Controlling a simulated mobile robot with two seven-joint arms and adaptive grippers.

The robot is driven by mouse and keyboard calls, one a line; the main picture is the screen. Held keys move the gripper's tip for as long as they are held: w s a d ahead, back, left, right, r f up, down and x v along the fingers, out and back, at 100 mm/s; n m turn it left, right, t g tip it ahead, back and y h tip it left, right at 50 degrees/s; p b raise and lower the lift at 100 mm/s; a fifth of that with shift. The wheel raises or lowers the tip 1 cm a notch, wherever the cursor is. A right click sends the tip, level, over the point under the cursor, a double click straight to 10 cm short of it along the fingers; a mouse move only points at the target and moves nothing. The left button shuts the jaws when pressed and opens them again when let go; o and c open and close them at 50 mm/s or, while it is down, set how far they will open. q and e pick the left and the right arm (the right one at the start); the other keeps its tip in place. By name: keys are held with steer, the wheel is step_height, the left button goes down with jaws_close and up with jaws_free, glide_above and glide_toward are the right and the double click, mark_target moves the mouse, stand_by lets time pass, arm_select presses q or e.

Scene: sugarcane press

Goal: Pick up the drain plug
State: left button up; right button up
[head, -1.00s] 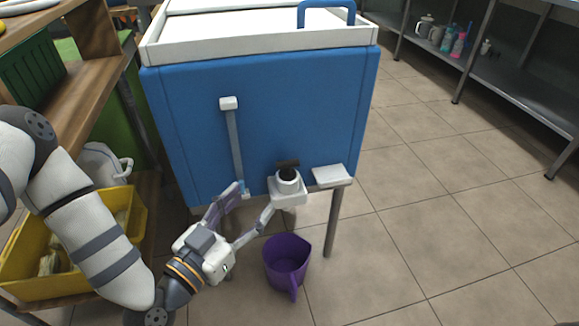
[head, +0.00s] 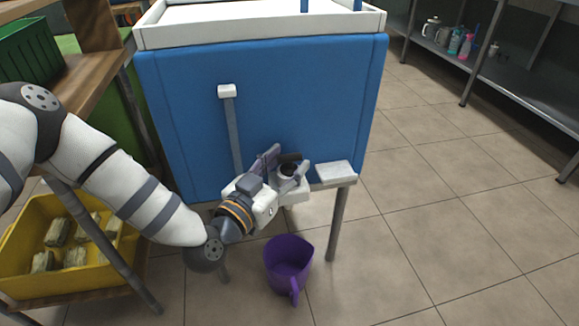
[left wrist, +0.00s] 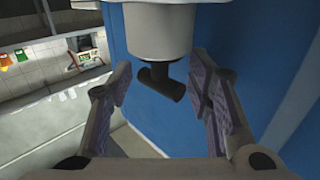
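The drain plug (head: 290,158) is a dark T-shaped handle on the white spout at the front of the blue press. In the left wrist view the plug (left wrist: 160,82) hangs below the round white spout in the picture. My left gripper (head: 286,165) is at the plug. In the left wrist view its two fingers (left wrist: 160,92) are apart, one on each side of the plug, with a visible gap on both sides. In the head view the fingers and spout partly hide the plug. My right gripper is not in view.
The blue press (head: 290,95) stands ahead, with a grey lever (head: 235,130) left of the spout and a white ledge (head: 335,172) to the right. A purple jug (head: 288,263) stands on the floor below. A yellow crate (head: 75,285) is at lower left. Floor is clear at right.

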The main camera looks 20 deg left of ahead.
arm_select(q)
jaws_close()
